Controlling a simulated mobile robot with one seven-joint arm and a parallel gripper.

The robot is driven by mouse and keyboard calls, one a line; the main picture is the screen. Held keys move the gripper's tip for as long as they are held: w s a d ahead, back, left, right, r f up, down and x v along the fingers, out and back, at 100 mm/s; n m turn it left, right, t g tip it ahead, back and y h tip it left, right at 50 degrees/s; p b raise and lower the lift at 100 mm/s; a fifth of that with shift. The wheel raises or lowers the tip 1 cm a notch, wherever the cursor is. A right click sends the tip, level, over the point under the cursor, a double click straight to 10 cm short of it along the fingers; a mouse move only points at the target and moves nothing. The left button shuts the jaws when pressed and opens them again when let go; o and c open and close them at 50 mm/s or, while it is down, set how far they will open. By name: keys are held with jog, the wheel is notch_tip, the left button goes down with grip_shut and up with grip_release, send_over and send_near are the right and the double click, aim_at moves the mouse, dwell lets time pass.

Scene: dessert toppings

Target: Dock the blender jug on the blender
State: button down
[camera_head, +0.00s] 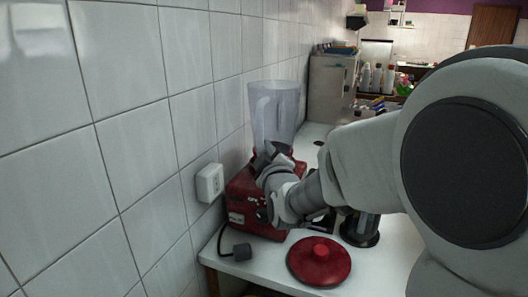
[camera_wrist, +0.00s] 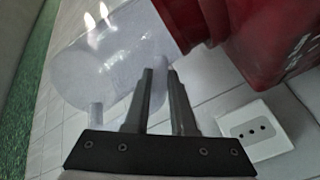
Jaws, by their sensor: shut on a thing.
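The translucent blender jug (camera_head: 274,108) stands upright over the red blender (camera_head: 246,213), by the tiled wall. In the wrist view the jug (camera_wrist: 105,62) lies to the left and its bottom end meets the red blender body (camera_wrist: 268,40). My gripper (camera_head: 268,154) is at the lower part of the jug. In the wrist view its two fingers (camera_wrist: 160,72) are close together, shut on a part of the jug. The arm hides part of the blender's top, so I cannot tell whether the jug is fully seated.
A round red lid (camera_head: 319,264) lies on the white counter (camera_head: 262,268) in front. A dark container (camera_head: 361,230) stands to its right.

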jog(key=shift+f+b, duration=0.1)
jog(key=shift+b, duration=0.2)
jog(key=c, duration=1)
grip_release()
jog(key=shift+f, duration=0.3)
jog(key=shift+s+d+r+b, duration=0.1)
jog(key=shift+s+d+b, duration=0.2)
jog(key=shift+s, duration=1.5)
jog(key=shift+s+d+f+b, duration=0.15)
jog(key=shift+s+d, duration=0.2)
jog(key=shift+s, duration=1.5)
jog(key=shift+s+d+r+b, duration=0.15)
jog(key=shift+s+d+b, duration=0.15)
jog(key=shift+s, duration=1.5)
